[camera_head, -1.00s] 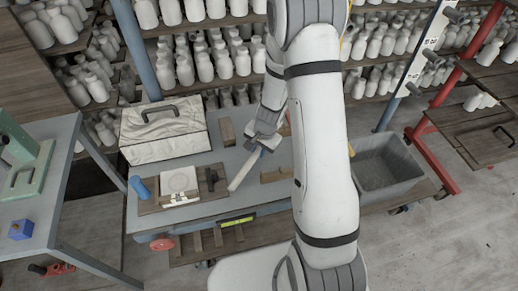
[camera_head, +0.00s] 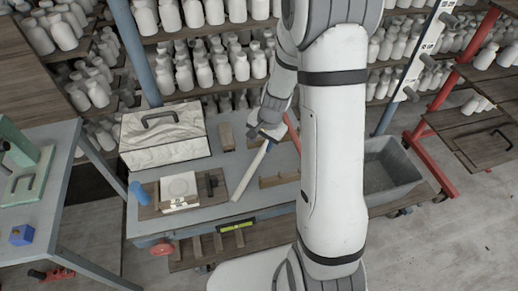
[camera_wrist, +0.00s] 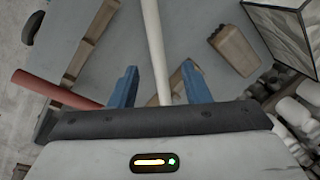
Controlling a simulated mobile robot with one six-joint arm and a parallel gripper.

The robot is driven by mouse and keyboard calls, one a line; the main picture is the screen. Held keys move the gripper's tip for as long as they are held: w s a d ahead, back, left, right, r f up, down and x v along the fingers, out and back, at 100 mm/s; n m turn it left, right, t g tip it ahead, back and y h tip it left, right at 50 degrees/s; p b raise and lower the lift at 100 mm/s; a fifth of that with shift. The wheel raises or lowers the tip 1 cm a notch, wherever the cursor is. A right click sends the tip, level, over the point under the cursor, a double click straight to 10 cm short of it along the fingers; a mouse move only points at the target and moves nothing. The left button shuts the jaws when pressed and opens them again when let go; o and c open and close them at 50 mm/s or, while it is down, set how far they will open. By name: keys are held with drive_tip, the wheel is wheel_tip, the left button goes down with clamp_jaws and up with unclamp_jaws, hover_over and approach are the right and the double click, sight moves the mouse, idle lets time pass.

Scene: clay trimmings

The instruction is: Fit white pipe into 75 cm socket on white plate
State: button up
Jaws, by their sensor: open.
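The white pipe (camera_head: 245,180) lies slanted across the grey bench, right of the white plate (camera_head: 179,198). In the wrist view the pipe (camera_wrist: 154,45) passes between my two blue fingers, with gaps on both sides. My gripper (camera_head: 265,133) is open over the pipe's far end; it also shows in the wrist view (camera_wrist: 160,80). The plate sits on a wooden board and has a faint round mark on top. I cannot tell which socket is the 75 cm one.
A blue cylinder (camera_head: 138,193) and a dark fitting (camera_head: 211,186) flank the plate. A white case (camera_head: 165,138) and a wooden block (camera_head: 227,137) stand behind. A reddish pipe (camera_wrist: 50,88) lies near my gripper. A grey tub (camera_head: 390,172) is at the right.

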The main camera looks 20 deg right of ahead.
drive_tip(key=s+a+r+n+t, duration=0.15)
drive_tip(key=s+r, duration=0.25)
drive_tip(key=r, duration=0.4)
drive_tip(key=s+r+n+g, duration=0.1)
drive_tip(key=s+r+n, duration=0.25)
drive_tip(key=r, duration=0.35)
drive_tip(key=s+r+n+t+h, duration=0.1)
drive_tip(key=s+r+n, duration=0.3)
drive_tip(key=s+r, duration=0.3)
drive_tip(key=s, duration=0.5)
drive_tip(key=shift+s+d+r+h, duration=0.15)
drive_tip(key=shift+s+h, duration=0.15)
drive_tip(key=shift+s, duration=0.05)
drive_tip(key=shift+f+b, duration=0.65)
drive_tip(key=shift+b, duration=0.15)
drive_tip(key=shift+c, duration=0.5)
drive_tip(key=shift+r, duration=0.1)
drive_tip(key=shift+c, duration=0.2)
